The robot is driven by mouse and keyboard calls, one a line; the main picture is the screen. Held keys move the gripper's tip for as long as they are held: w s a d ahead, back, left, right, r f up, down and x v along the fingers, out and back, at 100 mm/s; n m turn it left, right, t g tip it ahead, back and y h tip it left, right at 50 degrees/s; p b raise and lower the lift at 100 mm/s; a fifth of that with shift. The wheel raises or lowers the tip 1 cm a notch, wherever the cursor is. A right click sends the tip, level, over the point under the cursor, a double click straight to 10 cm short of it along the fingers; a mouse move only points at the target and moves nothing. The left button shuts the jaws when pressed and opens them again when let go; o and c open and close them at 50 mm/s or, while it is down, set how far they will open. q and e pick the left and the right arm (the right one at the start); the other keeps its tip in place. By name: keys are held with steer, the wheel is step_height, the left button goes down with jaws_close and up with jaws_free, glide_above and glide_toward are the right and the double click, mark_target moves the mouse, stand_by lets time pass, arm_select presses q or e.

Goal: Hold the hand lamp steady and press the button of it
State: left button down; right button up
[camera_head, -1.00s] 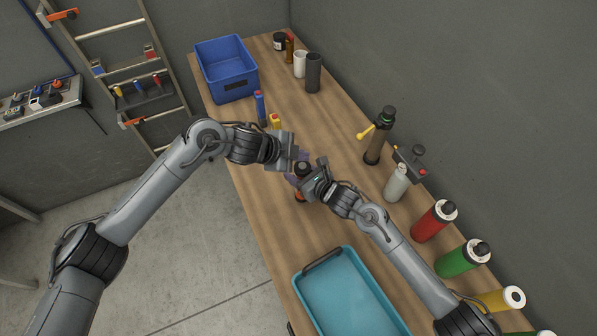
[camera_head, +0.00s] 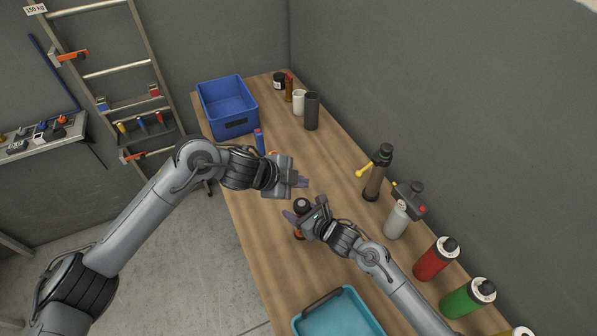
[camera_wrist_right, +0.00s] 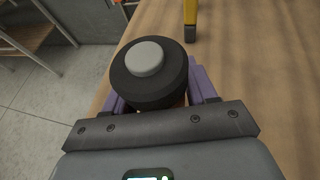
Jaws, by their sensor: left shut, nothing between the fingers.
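The hand lamp (camera_head: 302,205) stands upright on the workbench, with a black head and an orange-brown lower body. In the right wrist view its round black head (camera_wrist_right: 130,88) carries a grey button (camera_wrist_right: 147,59) on top, uncovered. My right gripper (camera_head: 293,217) has its purple fingers on both sides of the lamp below the head and is shut on it. The fingers hide part of the body. My left gripper (camera_head: 304,182) is shut and empty, just beyond the lamp in the head view, apart from the button. It does not show in the right wrist view.
A teal tray (camera_head: 300,324) lies at the near end of the wooden bench (camera_head: 262,232). A blue bin (camera_head: 238,128), a dark cylinder (camera_head: 312,111) and a white cup (camera_head: 299,103) stand far back. Bottles and a lantern-like tool (camera_head: 378,174) line the wall side.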

steer(key=o, duration=0.4)
steer(key=shift+o, duration=0.2)
steer(key=shift+d, duration=0.1)
